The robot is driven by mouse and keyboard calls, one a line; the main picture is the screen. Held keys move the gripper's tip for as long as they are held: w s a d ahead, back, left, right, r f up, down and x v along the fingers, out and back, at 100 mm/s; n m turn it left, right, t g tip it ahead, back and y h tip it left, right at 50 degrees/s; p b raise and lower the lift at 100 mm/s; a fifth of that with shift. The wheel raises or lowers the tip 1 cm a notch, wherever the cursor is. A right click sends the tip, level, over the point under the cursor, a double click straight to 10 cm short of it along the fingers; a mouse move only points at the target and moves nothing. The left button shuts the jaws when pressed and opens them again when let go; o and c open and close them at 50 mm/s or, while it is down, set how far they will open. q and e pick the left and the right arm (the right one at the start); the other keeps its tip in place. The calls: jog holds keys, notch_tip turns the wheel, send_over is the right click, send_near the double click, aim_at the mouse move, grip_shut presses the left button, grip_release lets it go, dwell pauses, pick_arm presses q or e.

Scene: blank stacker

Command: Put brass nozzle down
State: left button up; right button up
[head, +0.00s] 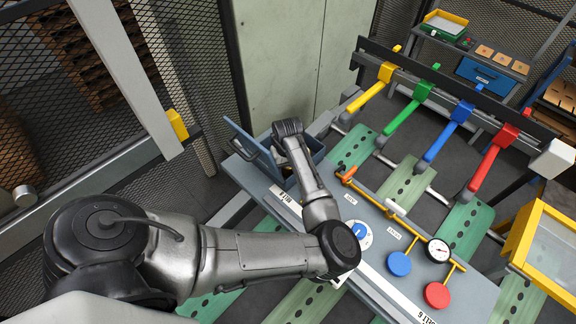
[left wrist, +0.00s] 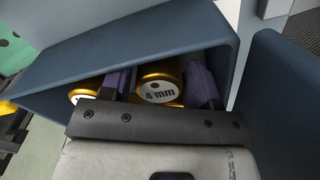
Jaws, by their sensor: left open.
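A gold brass nozzle (left wrist: 165,70) with a white face marked "4 mm" lies inside a blue-grey box in the left wrist view. My left gripper (left wrist: 158,82) is open, with its purple-padded fingers inside the box, one on each side of this nozzle. A second gold piece (left wrist: 84,93) shows partly at the left, behind the left finger. The box (left wrist: 75,70) has its lid open. In the head view the box (head: 318,153) stands at the far left end of the grey bench panel, and my left arm reaches over it. The fingers are hidden there. My right gripper is not in view.
The grey panel (head: 455,303) carries a gauge (head: 438,250), a blue disc (head: 399,264), a red disc (head: 437,295) and a brass pipe. Coloured levers stand beyond it, including a yellow one (head: 372,94). A yellow-framed case (head: 546,250) is at right.

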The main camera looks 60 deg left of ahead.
pick_arm(q)
notch_tip(320, 180, up, 12)
jog(key=b, duration=0.2)
jog(key=shift+r, duration=0.25)
dwell(0.4)
